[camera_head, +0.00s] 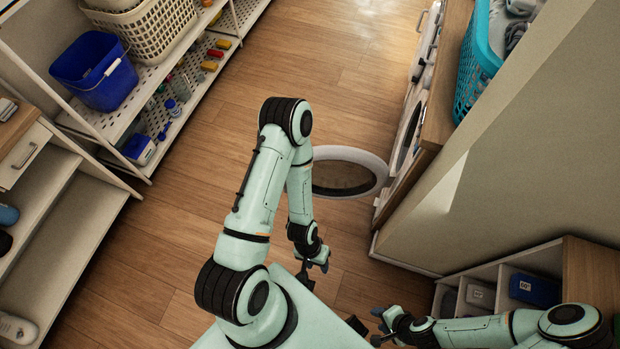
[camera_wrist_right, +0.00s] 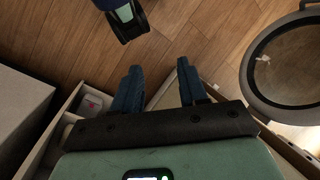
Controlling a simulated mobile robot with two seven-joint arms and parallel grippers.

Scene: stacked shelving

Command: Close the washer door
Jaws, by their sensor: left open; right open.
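The washer door (camera_head: 342,178) is a round white ring with a dark see-through middle. It stands swung open, out over the floor to the left of the washer (camera_head: 407,138). In the right wrist view the door (camera_wrist_right: 288,65) is at the right edge, partly cut off. My left gripper (camera_head: 308,274) is open and empty, below the door in the head view and apart from it. My right gripper (camera_head: 376,326) is open and empty, low near the small cubby shelf. Its fingers (camera_wrist_right: 158,85) point toward the floor in the wrist view, left of the door.
A turquoise basket (camera_head: 477,62) stands on the wooden top above the washer. A beige wall (camera_head: 500,170) is right of it. A cubby shelf (camera_head: 485,272) with bins is at the lower right. Shelving with a blue bucket (camera_head: 95,72) lines the left. The middle floor is clear.

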